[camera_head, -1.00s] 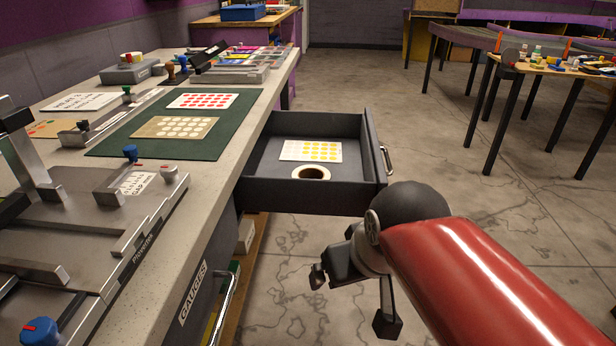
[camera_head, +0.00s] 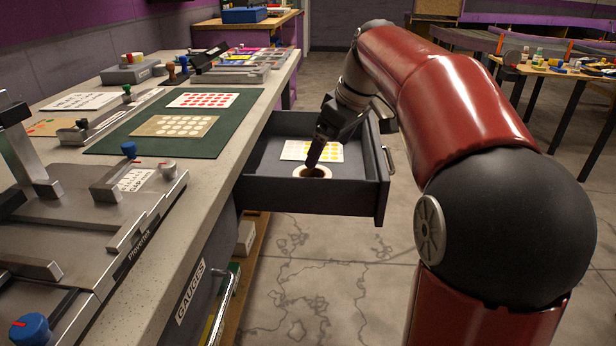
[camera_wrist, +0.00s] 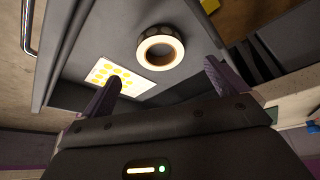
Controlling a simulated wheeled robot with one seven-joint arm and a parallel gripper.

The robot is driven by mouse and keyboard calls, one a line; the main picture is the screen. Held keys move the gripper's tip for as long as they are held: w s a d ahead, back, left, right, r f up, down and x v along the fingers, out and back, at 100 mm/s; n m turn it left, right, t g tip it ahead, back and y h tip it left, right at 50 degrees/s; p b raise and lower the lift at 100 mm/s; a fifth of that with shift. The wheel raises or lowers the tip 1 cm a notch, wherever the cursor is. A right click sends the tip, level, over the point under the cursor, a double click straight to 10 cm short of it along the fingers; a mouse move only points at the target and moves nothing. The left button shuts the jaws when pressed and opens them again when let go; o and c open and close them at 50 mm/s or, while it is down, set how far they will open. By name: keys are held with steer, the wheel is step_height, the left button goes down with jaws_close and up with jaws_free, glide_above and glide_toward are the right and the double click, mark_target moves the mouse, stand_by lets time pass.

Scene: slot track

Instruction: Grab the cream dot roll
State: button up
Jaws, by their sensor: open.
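The cream dot roll (camera_head: 299,171) lies in the open drawer, near its front wall, partly hidden by my gripper in the head view. In the wrist view the roll (camera_wrist: 160,38) is a pale ring with a round hole, lying beyond and between my fingertips. My gripper (camera_head: 313,163) reaches down into the drawer over the roll. In the wrist view my gripper (camera_wrist: 162,74) has its two fingers spread wide, with nothing between them. I cannot tell whether a finger touches the roll.
A white sheet with yellow dots (camera_head: 293,150) lies beside the roll. The grey drawer's walls (camera_head: 305,195) stand around both. The bench top (camera_head: 225,150) at left holds a green mat (camera_head: 110,150) with dot sheets and metal fixtures. The floor to the right is open.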

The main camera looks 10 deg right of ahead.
mark_target(315, 171)
steer(key=shift+w+f+n, duration=0.2)
steer(key=shift+w+f, duration=0.05)
steer(key=shift+w, duration=0.25)
steer(key=shift+w+f+n, duration=0.2)
steer(key=shift+w+f, duration=0.05)
steer(key=shift+w, duration=0.2)
steer(key=shift+w+a+f, duration=0.1)
steer(key=shift+w+f, duration=0.05)
steer(key=shift+f, duration=0.15)
steer(key=x, duration=0.4)
steer(key=s+x, duration=0.1)
steer(key=x, duration=0.2)
steer(key=shift+w+a+f+b, duration=0.1)
steer(key=shift+a+b, duration=0.2)
steer(key=c, duration=1.1)
